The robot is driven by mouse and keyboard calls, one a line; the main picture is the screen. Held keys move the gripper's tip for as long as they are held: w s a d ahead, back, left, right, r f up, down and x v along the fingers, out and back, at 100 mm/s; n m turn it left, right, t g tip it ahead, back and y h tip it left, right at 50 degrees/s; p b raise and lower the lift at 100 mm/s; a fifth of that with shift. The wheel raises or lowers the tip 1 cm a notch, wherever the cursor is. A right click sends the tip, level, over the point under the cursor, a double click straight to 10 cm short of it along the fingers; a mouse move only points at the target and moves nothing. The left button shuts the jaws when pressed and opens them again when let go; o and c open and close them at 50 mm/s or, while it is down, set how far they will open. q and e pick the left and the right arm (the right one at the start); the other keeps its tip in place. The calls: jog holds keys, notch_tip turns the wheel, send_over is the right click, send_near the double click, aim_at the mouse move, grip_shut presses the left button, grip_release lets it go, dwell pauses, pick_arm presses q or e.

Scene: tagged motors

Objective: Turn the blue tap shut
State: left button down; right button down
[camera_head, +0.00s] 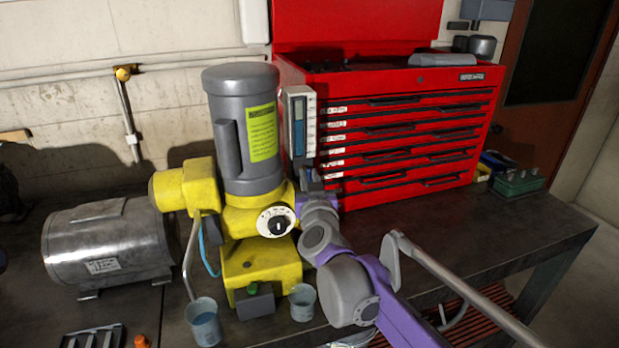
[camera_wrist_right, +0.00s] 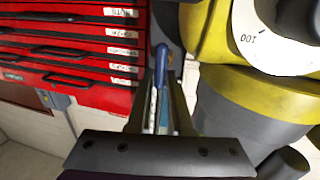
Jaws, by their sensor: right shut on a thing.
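The blue tap (camera_wrist_right: 162,58) shows as a narrow blue lever in the right wrist view, between my right gripper's fingers. In the head view my right gripper (camera_head: 311,188) is at the right side of the yellow and grey motor unit (camera_head: 259,265), just below a grey panel with a blue strip (camera_head: 299,122). The right wrist view shows the fingers (camera_wrist_right: 161,92) close together, shut on the tap. The tap's base and its exact angle are hidden by the fingers and the motor. My left gripper is not in view.
A red tool chest (camera_head: 405,130) stands close behind my right gripper. A silver motor (camera_head: 108,245) lies at the left. Blue-grey cups (camera_head: 204,322) stand at the bench front. A white dial (camera_head: 276,222) faces forward on the yellow unit. The dark bench (camera_head: 490,225) is clear at right.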

jog(key=shift+d+m, duration=0.1)
jog(key=shift+m, duration=0.5)
jog(key=shift+w+d+f+m+g+y+b, duration=0.1)
jog(key=shift+d+f+m+g+y, duration=0.25)
jog(key=shift+m, duration=2.1)
jog(key=shift+w+d+m+g+y+b, duration=0.1)
jog(key=shift+m+g+y, duration=0.45)
jog(key=shift+m, duration=1.85)
jog(key=shift+w+d+f+m+g+y+b, duration=0.1)
jog(key=shift+d+f+m+g+y, duration=0.25)
jog(key=shift+m, duration=2.1)
jog(key=shift+s+a+r, duration=0.1)
jog(key=shift+a, duration=0.05)
jog(key=c, duration=0.9)
grip_release()
jog(key=shift+o, duration=0.2)
